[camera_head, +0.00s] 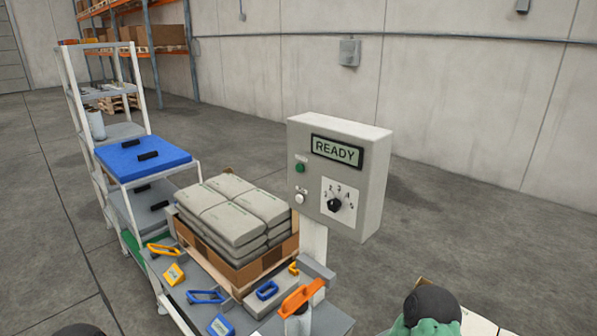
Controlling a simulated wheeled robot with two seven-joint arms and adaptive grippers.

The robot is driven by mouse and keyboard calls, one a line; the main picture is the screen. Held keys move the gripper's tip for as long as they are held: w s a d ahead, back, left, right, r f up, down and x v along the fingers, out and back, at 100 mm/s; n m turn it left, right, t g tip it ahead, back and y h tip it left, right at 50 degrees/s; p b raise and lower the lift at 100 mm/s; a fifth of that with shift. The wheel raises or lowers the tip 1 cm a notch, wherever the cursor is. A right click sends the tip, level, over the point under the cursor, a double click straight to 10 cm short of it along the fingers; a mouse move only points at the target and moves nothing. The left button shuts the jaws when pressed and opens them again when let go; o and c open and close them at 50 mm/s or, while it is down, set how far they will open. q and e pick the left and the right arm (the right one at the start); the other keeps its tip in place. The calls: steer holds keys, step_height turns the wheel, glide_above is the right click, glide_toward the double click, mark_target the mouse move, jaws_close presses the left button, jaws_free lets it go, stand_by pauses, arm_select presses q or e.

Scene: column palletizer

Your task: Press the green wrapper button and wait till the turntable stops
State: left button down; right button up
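A grey control box (335,175) stands on a pale post right of centre. Its screen (337,152) reads READY. The green button (300,167) is on the left of its front face, with nothing touching it. A white button (299,198) sits below it, and a black dial (335,204) with numbers is to the right. No turntable can be made out. Grey sacks (235,210) lie stacked in a brown cardboard tray (270,262) left of the box. Neither gripper's fingers show in the head view.
A white shelf cart (128,165) with a blue top stands at the left. Orange, blue and yellow handled tools (205,297) lie on a grey surface in front of the sacks. Pallet racking (155,45) is at the back left.

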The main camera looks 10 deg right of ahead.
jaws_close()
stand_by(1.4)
